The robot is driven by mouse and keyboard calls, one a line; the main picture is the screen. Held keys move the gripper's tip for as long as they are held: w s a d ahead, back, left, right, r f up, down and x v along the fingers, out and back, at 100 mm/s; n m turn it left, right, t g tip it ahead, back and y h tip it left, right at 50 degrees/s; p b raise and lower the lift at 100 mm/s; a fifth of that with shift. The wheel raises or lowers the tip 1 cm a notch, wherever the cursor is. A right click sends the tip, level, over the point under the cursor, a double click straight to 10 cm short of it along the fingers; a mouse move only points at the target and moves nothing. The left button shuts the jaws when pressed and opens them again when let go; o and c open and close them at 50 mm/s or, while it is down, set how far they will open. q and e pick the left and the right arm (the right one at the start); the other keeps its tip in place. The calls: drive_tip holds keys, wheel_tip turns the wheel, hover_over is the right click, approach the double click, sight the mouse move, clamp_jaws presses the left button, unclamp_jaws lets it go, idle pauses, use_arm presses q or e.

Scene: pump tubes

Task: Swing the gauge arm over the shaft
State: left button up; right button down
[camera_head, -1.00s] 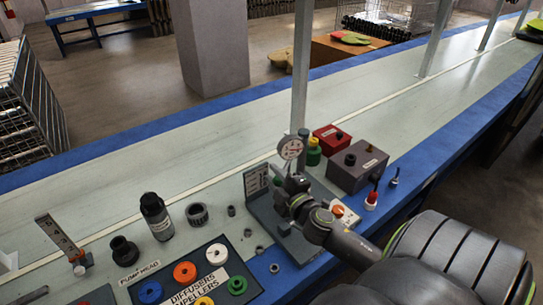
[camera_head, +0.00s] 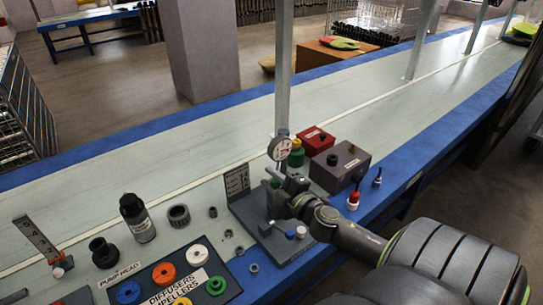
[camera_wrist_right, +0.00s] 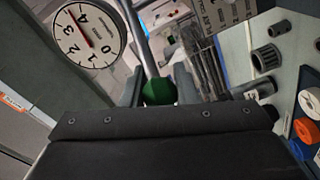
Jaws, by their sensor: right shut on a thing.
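The round white dial gauge (camera_head: 280,148) stands above the grey fixture base (camera_head: 245,208) in the head view. It also shows large at the upper left of the right wrist view (camera_wrist_right: 85,36). My right gripper (camera_head: 274,186) is low over the fixture, just below the dial. In the right wrist view it is shut on the green knob (camera_wrist_right: 158,92), from which a grey rod runs upward. I cannot pick out the shaft clearly; my wrist and gripper hide part of the fixture. My left gripper is not in view.
A grey box (camera_head: 340,168) and a red box (camera_head: 316,141) stand behind and right of the fixture. A dark bottle (camera_head: 137,218), a ribbed ring (camera_head: 179,216) and a tray of coloured discs (camera_head: 232,272) lie to the left. A grey post (camera_head: 284,70) rises behind the gauge.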

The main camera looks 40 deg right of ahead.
drive_tip(key=c, duration=1.1)
unclamp_jaws()
drive_tip(key=shift+s, duration=0.1)
drive_tip(key=shift+s+f, duration=0.15)
drive_tip(key=shift+s, duration=0.1)
use_arm(q)
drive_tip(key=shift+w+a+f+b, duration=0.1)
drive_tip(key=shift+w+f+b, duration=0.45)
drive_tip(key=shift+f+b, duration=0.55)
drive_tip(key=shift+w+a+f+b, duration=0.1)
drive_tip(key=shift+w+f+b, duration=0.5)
drive_tip(key=shift+b, duration=0.9)
use_arm(e)
drive_tip(key=shift+s+a, duration=0.2)
drive_tip(key=shift+s, duration=2.6)
drive_tip(key=shift+s+a, duration=0.2)
drive_tip(key=shift+s, duration=2.6)
drive_tip(key=shift+s+a, duration=0.2)
drive_tip(key=shift+s, duration=2.6)
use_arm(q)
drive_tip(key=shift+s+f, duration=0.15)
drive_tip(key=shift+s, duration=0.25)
